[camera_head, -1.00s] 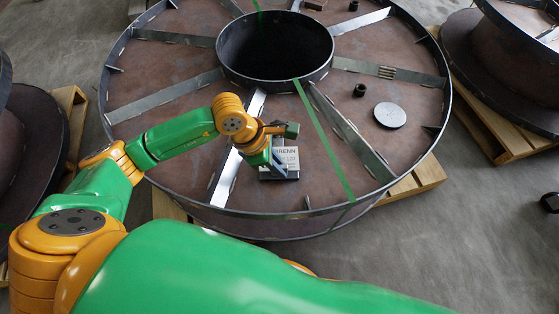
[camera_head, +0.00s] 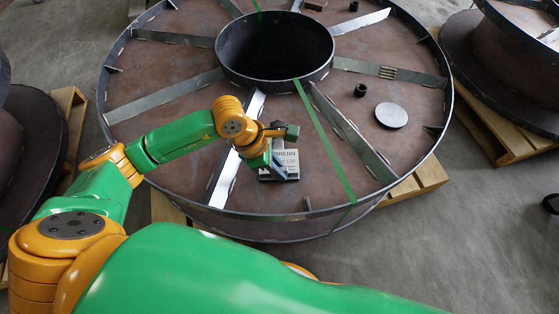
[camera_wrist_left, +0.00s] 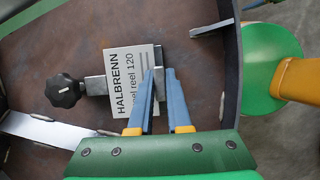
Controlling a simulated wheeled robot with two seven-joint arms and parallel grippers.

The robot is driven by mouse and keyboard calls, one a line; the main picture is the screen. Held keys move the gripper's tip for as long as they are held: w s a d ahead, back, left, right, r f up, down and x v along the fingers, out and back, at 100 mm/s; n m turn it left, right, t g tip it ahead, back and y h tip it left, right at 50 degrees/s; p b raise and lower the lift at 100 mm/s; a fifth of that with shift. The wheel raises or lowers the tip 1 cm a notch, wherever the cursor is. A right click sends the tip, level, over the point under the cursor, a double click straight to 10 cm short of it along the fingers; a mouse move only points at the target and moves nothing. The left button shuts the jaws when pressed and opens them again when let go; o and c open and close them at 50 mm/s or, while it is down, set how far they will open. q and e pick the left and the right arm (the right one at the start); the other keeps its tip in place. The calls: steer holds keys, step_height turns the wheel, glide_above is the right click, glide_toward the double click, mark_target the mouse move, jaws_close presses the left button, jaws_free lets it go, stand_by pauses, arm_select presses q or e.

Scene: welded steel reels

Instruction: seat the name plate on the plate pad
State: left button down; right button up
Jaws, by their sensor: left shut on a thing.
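The name plate (camera_head: 291,160) is pale with dark lettering and sits low over the near part of the big reel's face. In the left wrist view the name plate (camera_wrist_left: 122,88) shows its lettering running up the picture. My left gripper (camera_head: 279,169) is at the plate, with its two blue fingers (camera_wrist_left: 163,78) shut on a grey part at the plate's edge. A grey block (camera_wrist_left: 160,55) shows past that edge; it may be the plate pad, mostly hidden under the plate. I cannot tell whether plate and pad touch. My right gripper is not in view.
A black knob (camera_wrist_left: 66,90) on a metal bar stands close beside the plate. Steel ribs (camera_head: 352,132), a green strap (camera_head: 322,138) and a raised rim (camera_head: 275,214) surround the spot. A round grey disc (camera_head: 390,115) and a black ring (camera_head: 360,90) lie to the right.

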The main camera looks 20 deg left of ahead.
arm_select(q)
steer(key=shift+f+b, duration=0.45)
steer(key=shift+b, duration=0.25)
stand_by(0.9)
steer(key=c, duration=0.8)
jaws_free()
steer(key=shift+o, duration=0.3)
steer(key=o, duration=0.4)
steer(key=shift+c, duration=0.2)
steer(key=shift+o, duration=0.2)
steer(key=o, duration=0.3)
steer(key=shift+o, duration=0.2)
steer(key=shift+r, duration=0.1)
